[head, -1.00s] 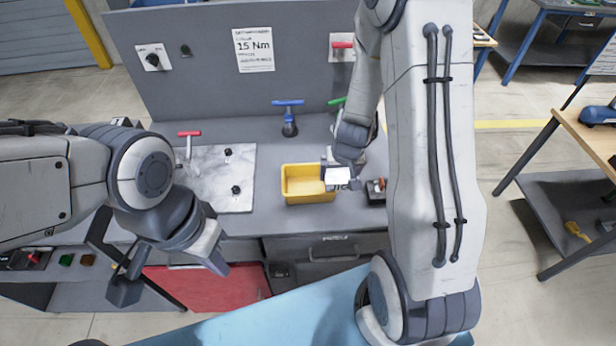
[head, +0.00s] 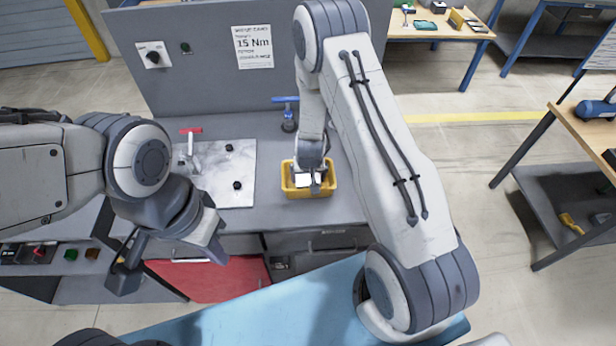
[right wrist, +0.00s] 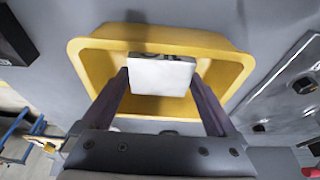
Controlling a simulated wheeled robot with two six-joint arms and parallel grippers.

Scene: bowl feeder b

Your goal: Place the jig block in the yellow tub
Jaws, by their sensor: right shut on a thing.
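The yellow tub (head: 287,187) stands on the grey bench and also shows in the right wrist view (right wrist: 90,62). The jig block (head: 303,180) is a pale, flat-faced block; in the right wrist view the block (right wrist: 161,75) sits between the two fingers. My right gripper (head: 309,178) is shut on it, over the tub's opening. The right wrist view also shows this gripper (right wrist: 160,88). I cannot tell whether the block touches the tub's floor. My left gripper (head: 170,262) hangs at the lower left, away from the tub, its fingers spread and empty.
A metal plate (head: 222,180) with black knobs and a red-handled clamp (head: 192,140) lies left of the tub. A blue-handled valve (head: 288,115) stands behind it. A grey panel (head: 200,60) closes the back. A red drawer front (head: 215,280) is below.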

